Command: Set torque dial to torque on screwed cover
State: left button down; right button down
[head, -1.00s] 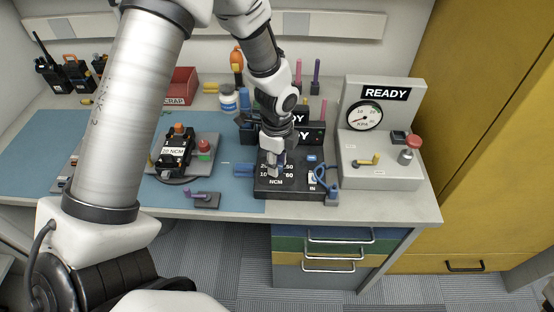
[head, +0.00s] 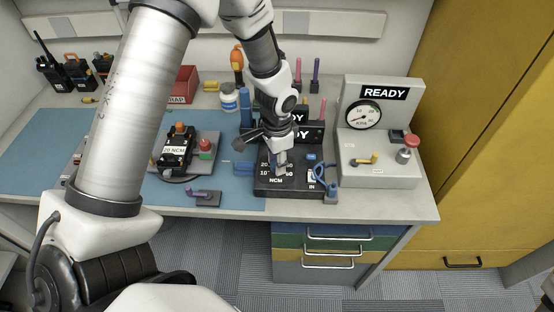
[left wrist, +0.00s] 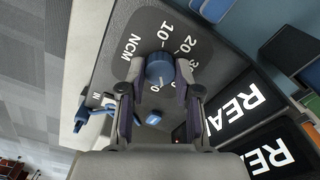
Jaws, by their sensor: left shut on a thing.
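My left gripper (left wrist: 160,85) is shut on the blue torque dial (left wrist: 159,66) of the black torque unit (head: 245,185). Its fingers sit on either side of the dial, and the arm comes down from above. White figures surround the dial, with 10 and 20 clear and NCM printed beside them. I cannot tell which figure the dial points to. The black device with the screwed cover (head: 174,158) stands to the left on the blue mat, and its label reads 20 NCM.
READY displays (left wrist: 240,104) stand behind the dial panel. A grey gauge station (head: 381,172) is to the right. A blue clip-like part (head: 322,178) is at the unit's right side. A purple-handled tool (head: 205,197) lies at the front. The mat's left (head: 50,150) is clear.

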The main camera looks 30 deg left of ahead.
pick_arm(q)
jog(key=n, duration=0.5)
jog(key=shift+s+f+n+b, duration=0.2)
jog(key=shift+n+b, duration=0.1)
jog(key=shift+b, duration=0.1)
jog(key=n+b, duration=0.1)
jog(key=n, duration=0.5)
jog(key=n+b, duration=0.2)
jog(key=n, duration=0.4)
jog(key=shift+w+n, duration=0.1)
jog(key=shift+n, duration=0.2)
jog(key=n+b, duration=0.1)
jog(key=n, duration=0.4)
jog(key=shift+b, duration=0.3)
jog(key=shift+r+n, duration=0.1)
jog(key=shift+n, duration=0.2)
jog(key=c, duration=0.8)
grip_release()
